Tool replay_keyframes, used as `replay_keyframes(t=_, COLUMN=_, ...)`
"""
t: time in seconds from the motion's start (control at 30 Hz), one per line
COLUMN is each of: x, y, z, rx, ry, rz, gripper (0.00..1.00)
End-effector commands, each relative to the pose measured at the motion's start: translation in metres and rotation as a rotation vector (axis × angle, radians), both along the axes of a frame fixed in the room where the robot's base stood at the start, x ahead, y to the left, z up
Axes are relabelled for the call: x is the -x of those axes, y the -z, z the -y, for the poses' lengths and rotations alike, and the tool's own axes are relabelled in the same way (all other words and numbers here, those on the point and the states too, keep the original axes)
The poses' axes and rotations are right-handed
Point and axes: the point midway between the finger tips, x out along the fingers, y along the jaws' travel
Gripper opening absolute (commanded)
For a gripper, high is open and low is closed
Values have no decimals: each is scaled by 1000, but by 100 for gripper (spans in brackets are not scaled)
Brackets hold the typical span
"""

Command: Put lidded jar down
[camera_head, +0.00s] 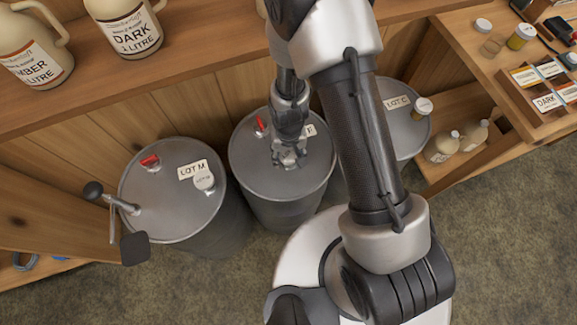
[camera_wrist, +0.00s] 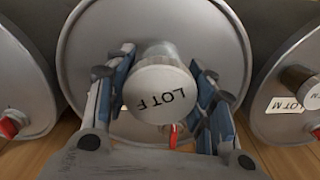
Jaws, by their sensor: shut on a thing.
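My gripper (camera_wrist: 162,100) is shut on a lidded jar (camera_wrist: 160,92) whose pale lid reads LOT F; its fingers lie on both sides of the jar. In the head view my gripper (camera_head: 289,156) is over the top of the middle drum (camera_head: 255,165), and it hides the jar there. The middle drum's lid also fills the background of the wrist view (camera_wrist: 90,60). I cannot tell whether the jar's base touches the drum lid.
The LOT M drum (camera_head: 150,205) on the left carries a lidded jar (camera_head: 204,181) and a tap handle. The LOT C drum (camera_head: 397,140) on the right carries another jar (camera_head: 422,108). Large jugs (camera_head: 125,25) stand on the shelf. A red fitting (camera_head: 261,123) sits near the gripper.

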Motion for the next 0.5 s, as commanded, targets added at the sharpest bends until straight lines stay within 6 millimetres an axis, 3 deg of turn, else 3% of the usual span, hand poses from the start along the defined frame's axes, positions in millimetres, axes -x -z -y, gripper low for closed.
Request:
replay_keyframes(t=0.07, x=0, y=17, z=0, rx=0, ry=0, rz=0, gripper=20)
replay_keyframes(t=0.33, x=-1, y=36, z=0, rx=0, ry=0, rz=2, gripper=20)
replay_keyframes(t=0.5, x=0, y=64, z=0, rx=0, ry=0, rz=0, gripper=20)
